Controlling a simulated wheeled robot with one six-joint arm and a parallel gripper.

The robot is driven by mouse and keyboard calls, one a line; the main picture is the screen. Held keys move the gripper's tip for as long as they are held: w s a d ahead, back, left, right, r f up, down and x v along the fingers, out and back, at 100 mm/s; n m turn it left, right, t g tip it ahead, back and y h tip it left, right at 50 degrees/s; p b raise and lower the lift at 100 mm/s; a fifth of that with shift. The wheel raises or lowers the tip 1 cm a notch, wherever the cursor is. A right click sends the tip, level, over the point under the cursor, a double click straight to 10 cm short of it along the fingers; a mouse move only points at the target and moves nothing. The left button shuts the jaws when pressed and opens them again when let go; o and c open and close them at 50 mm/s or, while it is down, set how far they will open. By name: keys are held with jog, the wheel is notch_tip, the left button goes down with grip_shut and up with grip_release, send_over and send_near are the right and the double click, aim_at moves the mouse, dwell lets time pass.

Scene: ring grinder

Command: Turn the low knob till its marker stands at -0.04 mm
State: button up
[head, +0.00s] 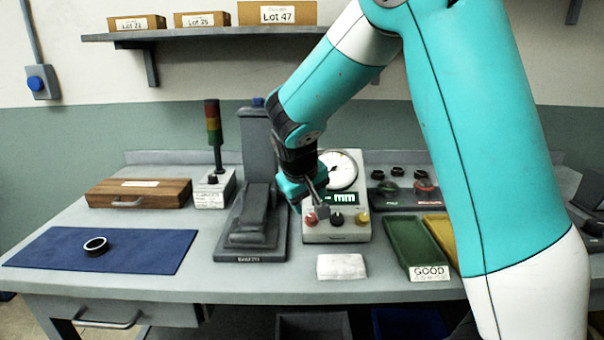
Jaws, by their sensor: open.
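A pale gauge box (350,236) stands on the bench, with a round white dial (341,171) on top. Its small green display (345,197) reads "mm" with part of it covered. Along its front are a red control (309,219), a black knob (337,219) and a yellow control (361,219). A dark panel to the right carries a green-ringed knob (388,189) and a red-ringed knob (424,187). Labels and markers are too small to read, so I cannot tell which is the low knob. My gripper (316,204) is open over the box's left front, close above the red control.
A grey grinder stand (257,226) stands just left of the box. A white cloth (341,266) lies in front. A green GOOD tray (410,243) and a yellow tray (440,234) lie right.

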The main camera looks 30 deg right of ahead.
jog(key=v, duration=1)
